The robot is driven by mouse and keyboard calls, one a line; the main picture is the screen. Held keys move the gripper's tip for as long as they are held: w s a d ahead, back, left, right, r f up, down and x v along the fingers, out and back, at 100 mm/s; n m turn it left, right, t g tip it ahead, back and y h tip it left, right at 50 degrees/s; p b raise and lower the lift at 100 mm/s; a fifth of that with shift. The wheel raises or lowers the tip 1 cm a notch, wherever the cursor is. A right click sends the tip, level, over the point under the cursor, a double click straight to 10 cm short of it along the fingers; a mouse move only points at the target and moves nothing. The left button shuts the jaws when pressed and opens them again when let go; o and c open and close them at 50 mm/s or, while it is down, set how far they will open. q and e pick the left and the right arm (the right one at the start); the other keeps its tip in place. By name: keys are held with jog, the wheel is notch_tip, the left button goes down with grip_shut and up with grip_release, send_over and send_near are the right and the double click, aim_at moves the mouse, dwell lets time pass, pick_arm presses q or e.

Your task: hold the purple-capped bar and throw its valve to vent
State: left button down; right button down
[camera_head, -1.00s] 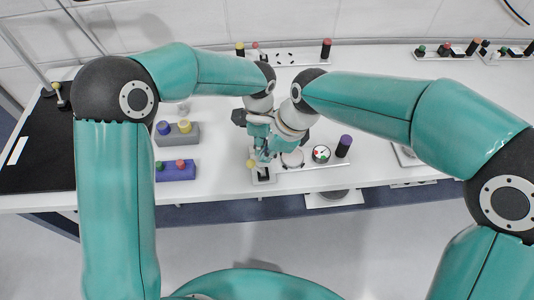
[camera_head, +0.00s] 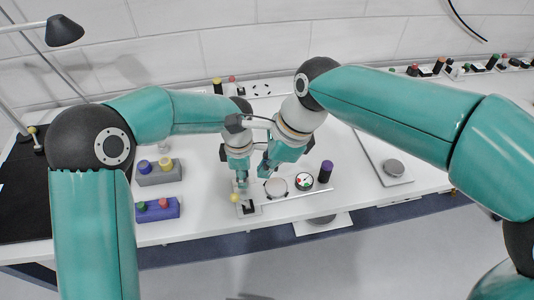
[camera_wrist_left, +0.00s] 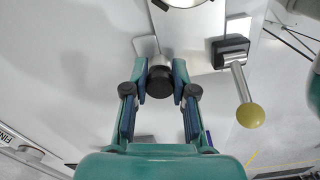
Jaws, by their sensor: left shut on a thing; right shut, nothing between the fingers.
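The purple-capped post (camera_head: 326,170) stands upright at the right end of a pale fixture bar (camera_head: 300,196) near the table's front edge. The bar carries a gauge (camera_head: 304,181) and a round disc (camera_head: 276,187). At its left end is the valve, a black pivot (camera_head: 249,207) with a yellow-knobbed lever (camera_head: 235,198); the lever (camera_wrist_left: 250,115) also shows in the left wrist view. My left gripper (camera_head: 242,186) is shut on a dark round post (camera_wrist_left: 160,82) beside the valve. My right gripper (camera_head: 264,170) is shut and empty above the disc, apart from the lever.
Left of the fixture are a grey box (camera_head: 160,177) with blue and yellow knobs and a blue box (camera_head: 158,211) with green and red knobs. Another fixture (camera_head: 262,90) stands behind.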

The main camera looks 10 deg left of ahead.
jog(key=shift+s+d+r, duration=0.1)
jog(key=shift+s+r, duration=0.05)
jog(key=shift+r, duration=0.95)
jog(key=shift+s+d+r, duration=0.1)
jog(key=shift+r, duration=1)
